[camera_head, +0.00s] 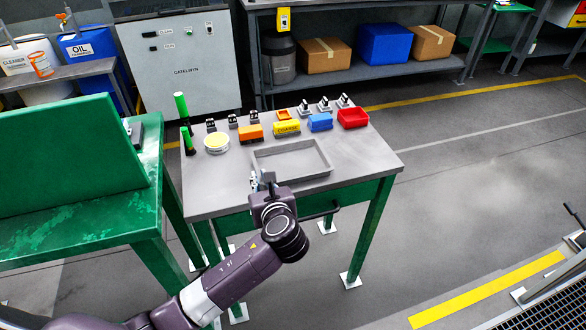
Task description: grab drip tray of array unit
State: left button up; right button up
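A shallow grey rectangular tray with a raised rim (322,152), which looks like the drip tray, lies on the grey top of a green-legged table (378,155). My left arm reaches in from the lower left. My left gripper (259,180) is at the tray's near left corner, over the table's front edge. The gripper is small here and partly hidden by my wrist, so I cannot tell whether its fingers are open, shut or touching the tray rim. My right gripper is not in view.
Behind the tray stand an orange block (250,132), a yellow block (286,128), a blue block (320,122) and a red bin (353,117). A yellow-topped round container (216,142) and green-handled tools (183,112) are at left.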

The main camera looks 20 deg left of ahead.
pick_arm(q)
jog(key=shift+w+a+f, duration=0.2)
jog(key=shift+w+f, duration=0.05)
jog(key=shift+w, duration=0.4)
jog(key=shift+p+x, duration=0.3)
jog(key=shift+x, duration=2.75)
jog(key=shift+d+r, duration=0.1)
grip_shut()
jog(key=shift+r, duration=0.15)
